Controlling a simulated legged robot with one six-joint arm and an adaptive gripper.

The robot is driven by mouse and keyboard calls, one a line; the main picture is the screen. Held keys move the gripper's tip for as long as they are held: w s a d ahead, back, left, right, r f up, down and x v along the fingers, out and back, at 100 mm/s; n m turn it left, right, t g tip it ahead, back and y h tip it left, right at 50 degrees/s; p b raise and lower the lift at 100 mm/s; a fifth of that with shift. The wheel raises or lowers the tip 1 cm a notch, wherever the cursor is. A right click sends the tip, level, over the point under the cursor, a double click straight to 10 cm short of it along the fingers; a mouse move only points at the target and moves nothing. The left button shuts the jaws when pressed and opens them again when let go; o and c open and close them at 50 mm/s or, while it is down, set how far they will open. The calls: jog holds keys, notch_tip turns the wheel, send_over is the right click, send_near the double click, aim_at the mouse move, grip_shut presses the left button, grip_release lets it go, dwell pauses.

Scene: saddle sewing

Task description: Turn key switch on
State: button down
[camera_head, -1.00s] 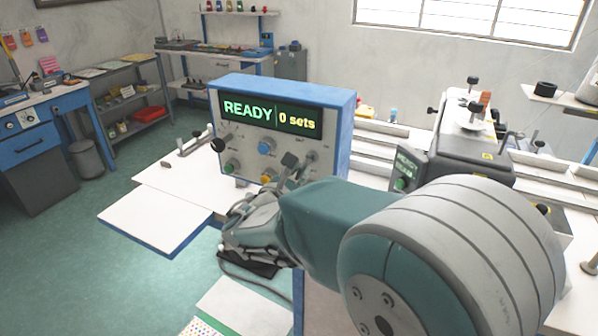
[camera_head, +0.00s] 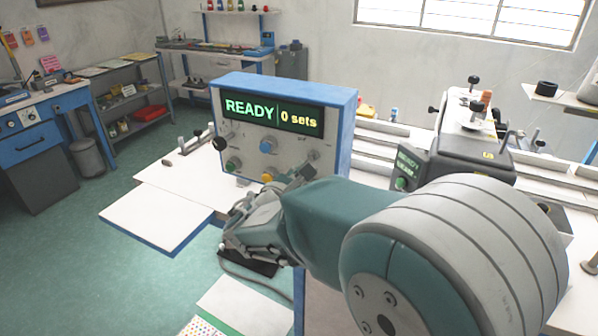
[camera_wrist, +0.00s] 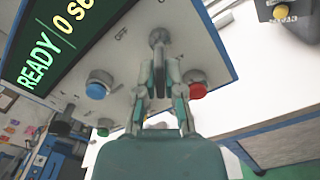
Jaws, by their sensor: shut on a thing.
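The key switch (camera_wrist: 158,38) is a grey metal knob with a round base on the light panel of the control box, with an "OFF" mark beside it in the wrist view. In the head view the key switch (camera_head: 314,155) is at the right side of the panel. My gripper (camera_wrist: 160,68) is shut on the key switch, its two fingers close together around the stem. In the head view my gripper (camera_head: 305,171) is at the panel's lower right, partly hidden by my arm. The box's display (camera_head: 272,112) reads "READY" and "0 sets".
Near my fingers are a blue knob (camera_wrist: 98,88) and a red button (camera_wrist: 196,90). A green button (camera_head: 233,164) and yellow button (camera_head: 268,177) also sit on the panel. A dark machine (camera_head: 460,150) is to the right.

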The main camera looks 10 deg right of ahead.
jog(key=shift+d+r+m, duration=0.1)
jog(key=shift+r+m, duration=0.15)
jog(key=shift+m, duration=0.75)
jog(key=c, duration=0.8)
grip_release()
jog(key=shift+w, duration=0.1)
jog(key=shift+o, duration=0.2)
jog(key=shift+d+f, duration=0.15)
jog(key=shift+d, duration=0.05)
jog(key=v, duration=1.1)
jog(key=shift+s+a, duration=0.3)
